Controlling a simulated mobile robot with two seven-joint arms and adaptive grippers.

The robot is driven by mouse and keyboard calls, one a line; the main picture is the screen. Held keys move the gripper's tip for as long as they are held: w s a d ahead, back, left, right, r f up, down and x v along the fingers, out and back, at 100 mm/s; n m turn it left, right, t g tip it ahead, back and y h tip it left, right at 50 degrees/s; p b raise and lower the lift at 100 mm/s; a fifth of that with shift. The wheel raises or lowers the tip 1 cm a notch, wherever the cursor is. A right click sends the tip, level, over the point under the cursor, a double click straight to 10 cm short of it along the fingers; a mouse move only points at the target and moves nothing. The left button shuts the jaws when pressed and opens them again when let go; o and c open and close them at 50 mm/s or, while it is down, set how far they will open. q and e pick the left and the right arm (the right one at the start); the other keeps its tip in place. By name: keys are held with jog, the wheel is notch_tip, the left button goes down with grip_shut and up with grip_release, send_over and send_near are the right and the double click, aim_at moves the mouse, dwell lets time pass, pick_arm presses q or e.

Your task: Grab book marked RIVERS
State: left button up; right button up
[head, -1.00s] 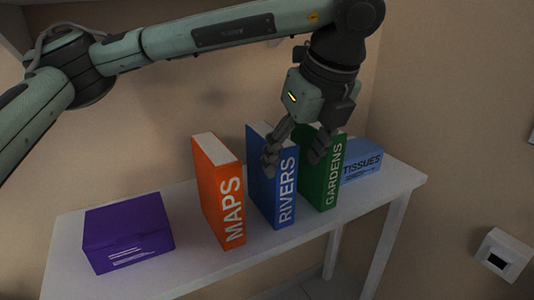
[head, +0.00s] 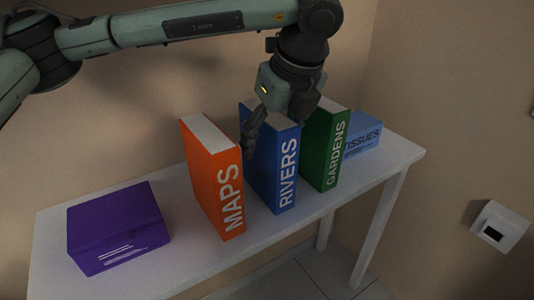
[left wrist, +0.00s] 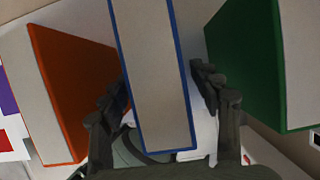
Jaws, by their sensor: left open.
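The blue book marked RIVERS (head: 280,175) stands upright on the white shelf, between the orange and green books. My left gripper (head: 272,135) is open and has come down around the top of the blue book. One finger shows in the gap between the orange and blue books; the other is hidden behind the blue book in the head view. In the left wrist view, the blue book (left wrist: 155,75) lies between the two open fingers (left wrist: 160,105), with a finger on each side. I cannot tell whether either finger touches it. My right gripper is not in view.
The orange MAPS book (head: 215,185) stands left of the blue book, and the green GARDENS book (head: 325,150) stands close on its right. A blue TISSUES box (head: 363,140) is farther right. A purple box (head: 117,228) is at the left of the white shelf (head: 190,262).

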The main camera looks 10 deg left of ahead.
pick_arm(q)
jog(key=x, duration=0.3)
jog(key=shift+f, duration=0.1)
jog(key=shift+c, duration=0.3)
jog(key=shift+w, duration=0.1)
grip_shut()
